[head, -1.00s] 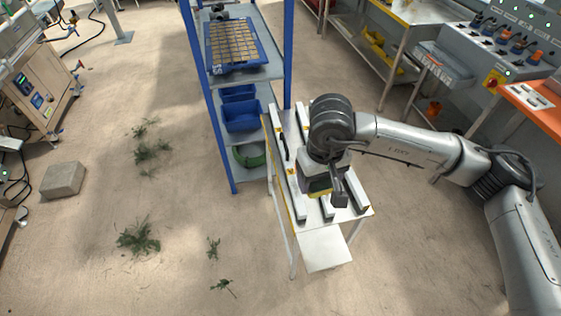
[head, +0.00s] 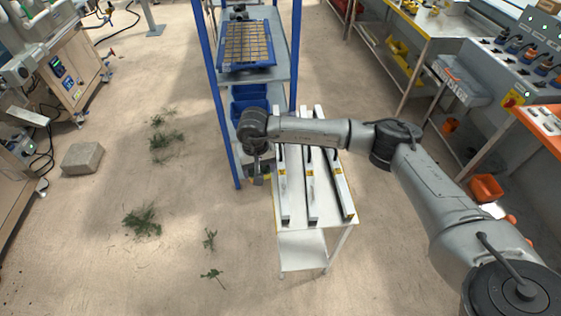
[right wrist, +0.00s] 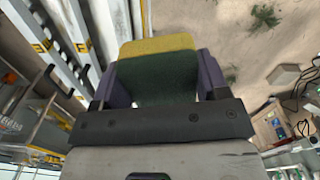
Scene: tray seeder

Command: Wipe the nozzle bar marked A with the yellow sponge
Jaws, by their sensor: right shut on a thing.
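Three pale nozzle bars, the left bar (head: 283,200), the middle bar (head: 312,195) and the right bar (head: 342,190), lie side by side on a white table. Each carries a small yellow label; I cannot read which one is A. My right gripper (head: 259,179) is just off the table's left side, beside the left bar and apart from it. In the right wrist view its purple fingers are shut on the sponge (right wrist: 157,48), yellow on one layer and dark green on the other. The sponge is mostly hidden in the head view. My left gripper is not in view.
A blue-posted shelf (head: 283,75) with a blue seed tray (head: 272,66) and blue bins (head: 250,92) stands behind the table. A grey block (head: 82,158) and plant scraps (head: 143,221) lie on the floor. Workbenches line the right side.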

